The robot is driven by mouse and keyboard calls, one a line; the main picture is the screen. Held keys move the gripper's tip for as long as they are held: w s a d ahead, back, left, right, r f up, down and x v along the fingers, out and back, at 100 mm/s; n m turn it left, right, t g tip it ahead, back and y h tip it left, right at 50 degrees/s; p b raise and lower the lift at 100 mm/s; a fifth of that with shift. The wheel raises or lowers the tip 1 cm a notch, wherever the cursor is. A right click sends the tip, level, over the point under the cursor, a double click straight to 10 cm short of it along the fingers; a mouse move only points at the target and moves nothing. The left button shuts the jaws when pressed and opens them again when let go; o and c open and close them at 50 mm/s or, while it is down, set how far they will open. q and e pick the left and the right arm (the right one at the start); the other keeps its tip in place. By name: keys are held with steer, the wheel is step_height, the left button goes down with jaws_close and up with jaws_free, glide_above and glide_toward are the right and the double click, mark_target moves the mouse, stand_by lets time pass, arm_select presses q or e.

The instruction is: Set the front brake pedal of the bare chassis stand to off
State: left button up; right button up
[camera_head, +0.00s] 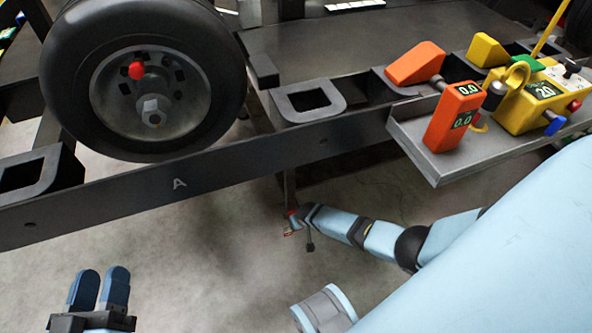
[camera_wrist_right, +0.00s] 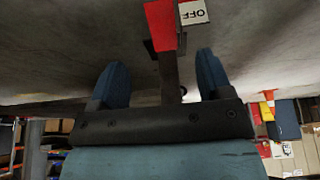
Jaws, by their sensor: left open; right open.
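The black chassis frame (camera_head: 250,150) marked "A" crosses the head view. A small red pedal (camera_head: 292,214) hangs below it on a dark post. In the right wrist view the red pedal (camera_wrist_right: 162,25) is large, on a dark lever, beside a white "OFF" label (camera_wrist_right: 194,12) that appears upside down. My right gripper (camera_wrist_right: 160,75) is open, its blue fingers on either side of the lever, with gaps showing. The pedal's exact position is hard to tell. My left gripper (camera_head: 100,287) is open and empty over the floor at the lower left of the head view.
A black wheel (camera_head: 145,80) is on the frame's left end. A grey tray (camera_head: 435,165) with orange and yellow devices juts out at the right, above my right arm. Bare concrete floor (camera_head: 200,225) lies in front of the frame.

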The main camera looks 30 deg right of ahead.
steer(key=b+x, duration=0.7)
steer(key=x, duration=0.3)
steer(key=shift+s+b, duration=0.1)
steer(key=shift+b, duration=0.2)
steer(key=shift+w+f+b, duration=0.3)
steer(key=shift+f+b, duration=0.3)
steer(key=shift+b, duration=0.05)
arm_select(q)
steer(key=w+a+f+m+h, duration=0.1)
steer(key=w+f+m, duration=0.2)
steer(key=f+m, duration=0.1)
steer(key=shift+a+f+m, duration=0.3)
steer(key=shift+f+m, duration=0.1)
steer(key=shift+f, duration=0.15)
arm_select(e)
steer(key=shift+w+f, duration=0.15)
steer(key=shift+f, duration=0.05)
steer(key=c, duration=1.2)
arm_select(q)
steer(key=shift+r, duration=0.15)
arm_select(e)
steer(key=shift+r, duration=0.1)
steer(key=shift+c, duration=0.4)
